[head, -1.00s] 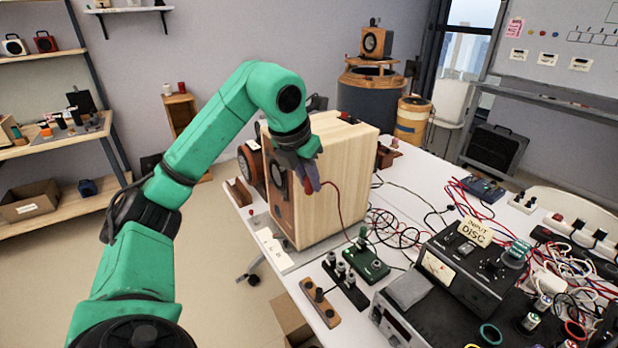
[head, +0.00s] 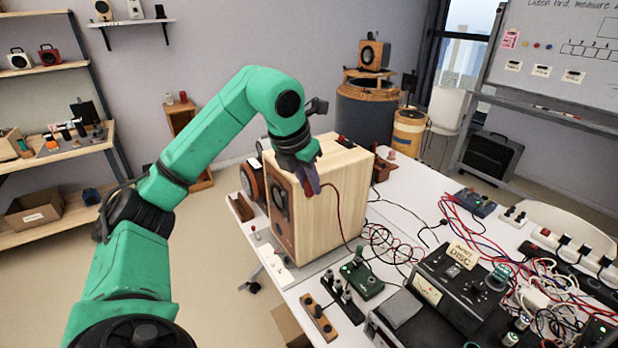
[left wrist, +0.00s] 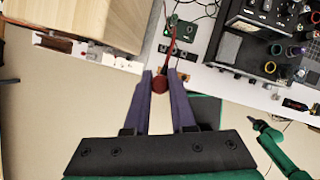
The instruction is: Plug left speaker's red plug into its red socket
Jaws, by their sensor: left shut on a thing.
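The wooden speaker (head: 345,190) stands upright on the white table, its dark driver facing left. My left gripper (head: 314,188) is in front of its lit side in the head view, pointing down. In the left wrist view the gripper (left wrist: 160,82) is shut on a round dark red plug (left wrist: 159,86) between its purple fingertips. A red cable (left wrist: 172,40) runs from the plug toward a green box (left wrist: 182,30), which also shows in the head view (head: 362,279). The speaker's wood also shows in the left wrist view (left wrist: 75,15). I cannot make out the red socket.
A white-topped block (head: 278,268) is by the speaker's front. Floor is free at the left.

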